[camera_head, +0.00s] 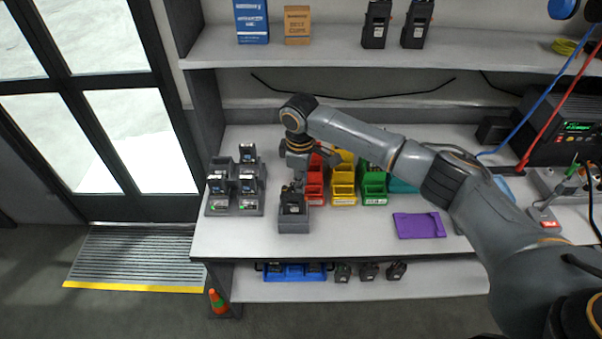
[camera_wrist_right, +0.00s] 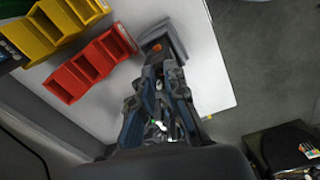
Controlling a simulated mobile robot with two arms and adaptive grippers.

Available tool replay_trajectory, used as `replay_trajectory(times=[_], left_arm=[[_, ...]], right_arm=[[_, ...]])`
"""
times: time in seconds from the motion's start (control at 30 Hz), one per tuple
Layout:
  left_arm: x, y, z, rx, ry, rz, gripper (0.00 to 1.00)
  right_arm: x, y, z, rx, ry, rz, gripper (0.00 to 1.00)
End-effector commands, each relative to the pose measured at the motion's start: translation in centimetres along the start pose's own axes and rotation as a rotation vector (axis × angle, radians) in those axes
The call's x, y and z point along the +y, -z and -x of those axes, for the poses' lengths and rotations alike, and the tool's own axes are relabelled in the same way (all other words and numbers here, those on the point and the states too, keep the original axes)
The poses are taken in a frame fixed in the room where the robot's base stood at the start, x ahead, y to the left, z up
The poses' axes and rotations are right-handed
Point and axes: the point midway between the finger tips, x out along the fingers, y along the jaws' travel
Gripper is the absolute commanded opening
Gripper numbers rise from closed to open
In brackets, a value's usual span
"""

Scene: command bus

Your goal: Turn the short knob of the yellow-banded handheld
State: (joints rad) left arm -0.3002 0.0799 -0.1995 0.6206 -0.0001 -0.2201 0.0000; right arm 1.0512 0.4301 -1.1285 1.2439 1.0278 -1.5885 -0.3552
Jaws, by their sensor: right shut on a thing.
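A dark handheld (camera_head: 292,207) stands upright in a grey holder (camera_head: 293,226) near the front edge of the worktable. Its yellow band cannot be made out at this size. My right gripper (camera_head: 294,185) points down onto the top of the handheld and is shut on a knob there. The fingers cover the knob, so its turn cannot be seen. In the right wrist view the gripper (camera_wrist_right: 160,66) reaches to the handheld (camera_wrist_right: 155,47) in its grey holder (camera_wrist_right: 178,30). My left gripper is not in view.
A grey rack (camera_head: 222,211) with several devices stands to the left. Red bins (camera_head: 314,197), yellow bins (camera_head: 343,199) and green bins (camera_head: 374,199) stand close on the right. A purple mat (camera_head: 420,226) lies further right. The table between rack and holder is bare.

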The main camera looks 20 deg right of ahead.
Motion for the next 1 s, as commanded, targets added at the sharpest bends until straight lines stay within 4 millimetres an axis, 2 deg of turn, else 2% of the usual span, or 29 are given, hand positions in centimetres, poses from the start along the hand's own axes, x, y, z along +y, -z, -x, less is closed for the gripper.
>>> replay_trajectory(times=[0.27,0.3,0.4,0.77,0.87,1.0], left_arm=[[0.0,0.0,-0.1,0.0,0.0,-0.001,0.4],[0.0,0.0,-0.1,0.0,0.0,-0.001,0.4],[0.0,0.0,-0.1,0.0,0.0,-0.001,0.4],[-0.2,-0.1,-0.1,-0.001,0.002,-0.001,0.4],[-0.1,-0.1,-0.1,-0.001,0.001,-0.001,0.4],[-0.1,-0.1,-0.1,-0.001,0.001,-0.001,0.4]], right_arm=[[0.1,0.1,0.0,0.002,-0.002,-0.004,0.0],[0.1,0.1,0.0,0.002,-0.002,-0.003,0.18],[0.1,0.0,0.0,0.002,-0.002,-0.003,0.36],[0.1,0.0,0.5,0.002,-0.002,-0.003,0.36],[0.1,0.1,1.7,0.003,-0.003,-0.003,0.36],[0.1,0.1,4.5,0.004,-0.004,-0.002,0.36]])
